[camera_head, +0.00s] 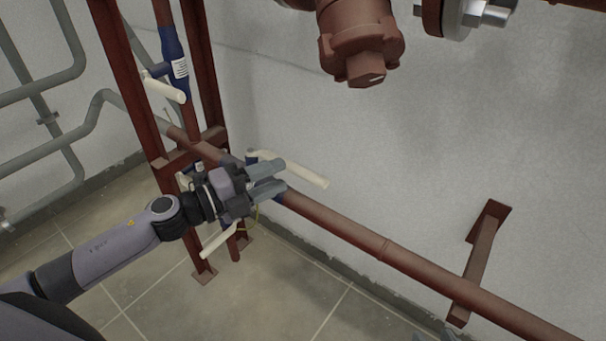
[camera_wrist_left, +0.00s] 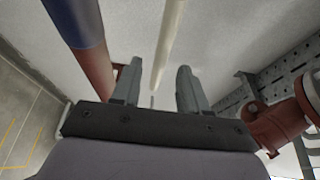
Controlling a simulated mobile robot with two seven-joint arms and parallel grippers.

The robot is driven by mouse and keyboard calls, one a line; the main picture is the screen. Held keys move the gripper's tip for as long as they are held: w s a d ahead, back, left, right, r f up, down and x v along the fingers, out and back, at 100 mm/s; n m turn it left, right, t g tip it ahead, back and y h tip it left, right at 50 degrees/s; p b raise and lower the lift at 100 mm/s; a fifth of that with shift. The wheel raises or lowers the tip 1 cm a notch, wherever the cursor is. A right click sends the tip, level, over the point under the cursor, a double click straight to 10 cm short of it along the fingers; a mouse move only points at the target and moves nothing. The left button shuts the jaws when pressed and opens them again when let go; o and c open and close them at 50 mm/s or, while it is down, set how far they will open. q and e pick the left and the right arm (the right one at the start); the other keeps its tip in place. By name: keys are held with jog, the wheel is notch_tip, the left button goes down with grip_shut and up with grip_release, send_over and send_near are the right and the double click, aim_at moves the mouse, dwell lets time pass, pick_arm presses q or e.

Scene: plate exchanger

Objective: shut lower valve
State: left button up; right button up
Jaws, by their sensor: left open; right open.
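A valve with a blue body (camera_head: 251,157) sits on the lower red pipe. Its cream lever (camera_head: 305,174) points right and slightly down. My left gripper (camera_head: 275,179) is open, just in front of and below this lever, and hides part of the valve. In the left wrist view, a cream lever (camera_wrist_left: 172,35) runs into the gap between the open fingers (camera_wrist_left: 158,80); I cannot tell how deep it sits. Blue pipework (camera_wrist_left: 75,20) is beside it. Only grey tips of my right gripper (camera_head: 435,335) show at the bottom edge, apart from the valves.
Another blue valve (camera_head: 178,65) with a cream lever is higher on the red frame (camera_head: 135,95). A further cream lever (camera_head: 218,240) hangs below my left gripper. A red wall bracket (camera_head: 478,262) stands at the right, and a large brown-red fitting (camera_head: 358,40) hangs above. The floor is clear.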

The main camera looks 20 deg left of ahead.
aim_at(301, 167)
pick_arm(q)
jog(key=shift+x, duration=3.5)
jog(key=shift+c, duration=0.3)
grip_shut()
